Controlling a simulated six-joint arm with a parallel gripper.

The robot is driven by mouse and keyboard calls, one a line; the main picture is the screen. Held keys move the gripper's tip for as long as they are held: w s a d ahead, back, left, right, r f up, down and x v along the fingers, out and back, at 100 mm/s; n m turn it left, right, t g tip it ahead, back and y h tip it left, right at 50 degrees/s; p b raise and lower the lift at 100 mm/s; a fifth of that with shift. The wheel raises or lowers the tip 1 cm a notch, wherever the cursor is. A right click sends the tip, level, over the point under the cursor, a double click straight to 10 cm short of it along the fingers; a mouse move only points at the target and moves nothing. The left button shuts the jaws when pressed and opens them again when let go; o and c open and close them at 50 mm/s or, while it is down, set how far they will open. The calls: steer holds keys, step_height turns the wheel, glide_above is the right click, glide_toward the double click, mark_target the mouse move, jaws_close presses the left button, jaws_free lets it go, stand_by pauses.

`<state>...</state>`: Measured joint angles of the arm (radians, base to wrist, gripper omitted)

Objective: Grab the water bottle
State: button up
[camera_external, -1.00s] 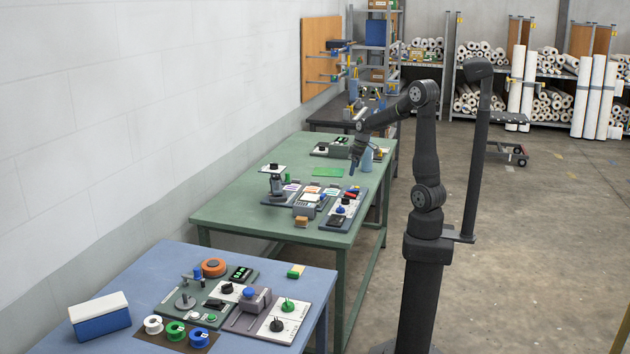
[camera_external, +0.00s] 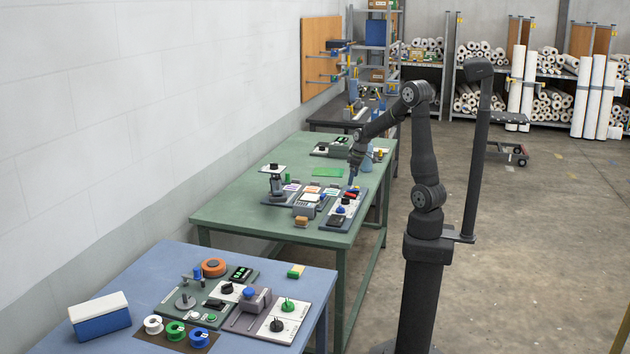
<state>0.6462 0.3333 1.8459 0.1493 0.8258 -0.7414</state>
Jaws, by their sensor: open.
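A pale blue, bottle-like thing (camera_external: 368,163) stands toward the right edge of the green table, partly hidden behind my gripper; it appears to be the water bottle. My gripper (camera_external: 352,182) is open and points down over the table, just left of and nearer the camera than the bottle. It looks empty. The fingers are small and dark in this view, so the exact gap between them and the bottle cannot be told.
The green table (camera_external: 240,205) holds panels with knobs and buttons (camera_external: 340,212) below my gripper, and a green sheet (camera_external: 328,172) to its left. A blue table (camera_external: 150,275) with spools and a cooler box (camera_external: 100,318) stands nearer. Racks of rolls (camera_external: 545,95) line the back.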

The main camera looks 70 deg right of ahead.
steer(key=c, duration=1)
steer(key=shift+o, duration=0.2)
steer(key=shift+d, duration=0.1)
steer(key=s+d+r+m+t+h, duration=0.1)
steer(key=s+d+r+m, duration=0.15)
steer(key=d+r, duration=0.7)
steer(key=s+d+r+m+h, duration=0.15)
steer(key=d+r+m, duration=0.35)
steer(key=d, duration=0.7)
steer(key=s+d+r+m+t+h, duration=0.1)
steer(key=d+r+m+h, duration=0.1)
steer(key=d+r, duration=0.8)
steer(key=shift+n, duration=0.25)
steer(key=x, duration=1.7)
steer(key=shift+w+d+f, duration=0.1)
steer(key=shift+d+f, duration=0.05)
steer(key=shift+f, duration=0.1)
